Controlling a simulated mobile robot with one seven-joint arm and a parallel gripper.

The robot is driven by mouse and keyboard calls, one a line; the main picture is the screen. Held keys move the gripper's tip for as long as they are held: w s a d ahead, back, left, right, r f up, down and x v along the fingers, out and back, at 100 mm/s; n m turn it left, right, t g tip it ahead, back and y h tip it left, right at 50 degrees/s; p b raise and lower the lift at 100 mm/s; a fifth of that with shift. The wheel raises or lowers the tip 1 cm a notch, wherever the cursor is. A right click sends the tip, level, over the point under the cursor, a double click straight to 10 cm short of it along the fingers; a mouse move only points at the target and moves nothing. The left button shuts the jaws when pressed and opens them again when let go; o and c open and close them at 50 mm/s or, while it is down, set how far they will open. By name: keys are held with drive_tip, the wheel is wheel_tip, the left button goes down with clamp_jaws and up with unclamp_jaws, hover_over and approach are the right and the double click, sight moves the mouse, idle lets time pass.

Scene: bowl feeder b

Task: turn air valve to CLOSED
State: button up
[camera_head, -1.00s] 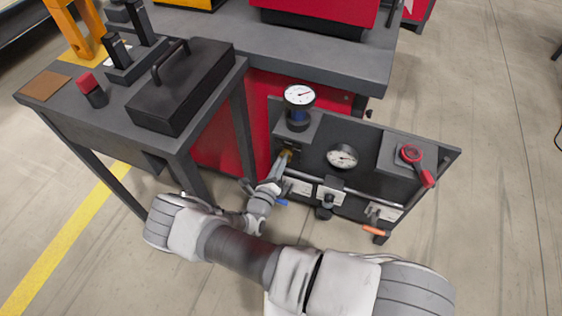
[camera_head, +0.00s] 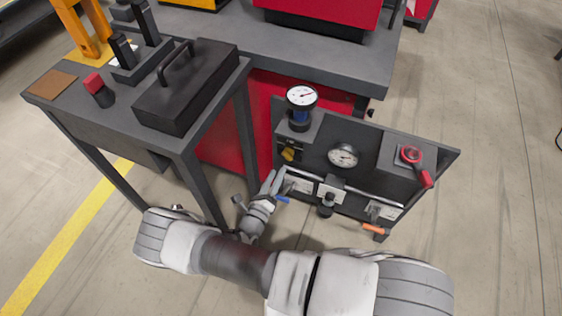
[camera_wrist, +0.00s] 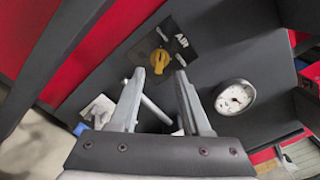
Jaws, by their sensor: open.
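The air valve is a yellow knob (camera_wrist: 160,59) on a black plate marked AIR in the wrist view. In the head view the yellow knob (camera_head: 288,154) sits on the left part of the dark panel (camera_head: 362,141). My gripper (camera_head: 272,183) is below the knob and apart from it. In the wrist view my gripper (camera_wrist: 165,78) has its two fingers spread with nothing between them. The small label text beside the knob is too small to read for sure.
A round gauge (camera_head: 343,155) is right of the valve. A gauge on a blue-and-black body (camera_head: 300,103) stands above it. A red lever (camera_head: 424,177) is at right. A table (camera_head: 165,128) stands left.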

drive_tip(key=p+v, duration=0.1)
drive_tip(key=v, duration=1)
drive_tip(key=shift+p, duration=0.3)
